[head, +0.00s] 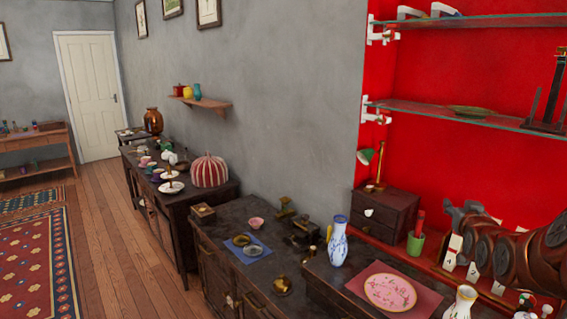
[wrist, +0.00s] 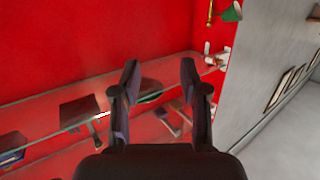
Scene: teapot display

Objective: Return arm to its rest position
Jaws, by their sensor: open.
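My gripper (wrist: 159,66) shows in the wrist view, with its two dark fingers spread wide apart and nothing between them. It points toward the red wall (wrist: 60,45) and a glass shelf (wrist: 45,112). The wrist view appears turned over, with the green lamp (wrist: 232,12) at the top right. In the head view, a dark two-pronged upright shape (head: 545,122) shows at the right edge by the glass shelf (head: 440,112). I cannot tell whether it is my gripper or a stand.
A green plate (head: 471,111) lies on the lower glass shelf. The wooden floor (head: 120,240) at the left is clear.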

